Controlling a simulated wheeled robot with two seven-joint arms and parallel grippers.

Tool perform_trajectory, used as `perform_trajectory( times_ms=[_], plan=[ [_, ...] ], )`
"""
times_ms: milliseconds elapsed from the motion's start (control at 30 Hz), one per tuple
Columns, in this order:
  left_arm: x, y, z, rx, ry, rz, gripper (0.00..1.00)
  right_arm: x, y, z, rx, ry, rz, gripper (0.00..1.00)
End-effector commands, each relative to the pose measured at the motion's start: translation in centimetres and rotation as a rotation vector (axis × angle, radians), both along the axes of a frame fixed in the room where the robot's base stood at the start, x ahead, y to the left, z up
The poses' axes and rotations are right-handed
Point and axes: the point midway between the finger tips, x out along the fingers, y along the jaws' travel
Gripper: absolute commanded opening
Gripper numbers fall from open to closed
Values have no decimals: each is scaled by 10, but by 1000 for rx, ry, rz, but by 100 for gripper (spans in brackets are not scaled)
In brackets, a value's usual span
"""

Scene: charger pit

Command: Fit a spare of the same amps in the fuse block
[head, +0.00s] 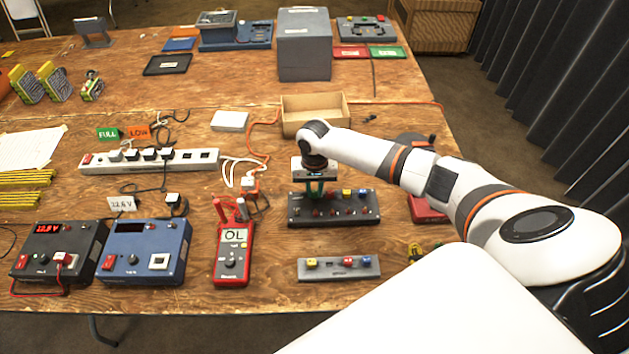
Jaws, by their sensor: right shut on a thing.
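The dark fuse block (355,220) lies right of centre on the table, with several coloured fuses in its top, among them red, yellow and blue ones. The grey spares strip (322,274) lies in front of it and holds a yellow, a red and a blue fuse. A gap shows between its yellow and red fuses. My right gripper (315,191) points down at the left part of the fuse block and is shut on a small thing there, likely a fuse. Its colour and whether it is seated are hidden. My left gripper is not in view.
A red multimeter (231,262) reading OL stands left of the strip. Two meter boxes, one blue (147,253), are further left. A power strip (180,160) with cables and an open wooden tray (315,115) lie behind. A red object sits right of the block.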

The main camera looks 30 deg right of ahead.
Motion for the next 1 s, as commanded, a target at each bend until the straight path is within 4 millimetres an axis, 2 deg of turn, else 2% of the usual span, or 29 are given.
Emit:
perform_trajectory(
  times_ms=[1000],
  plan=[
    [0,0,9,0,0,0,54,0,0,0,0,0,0,0]
  ],
)
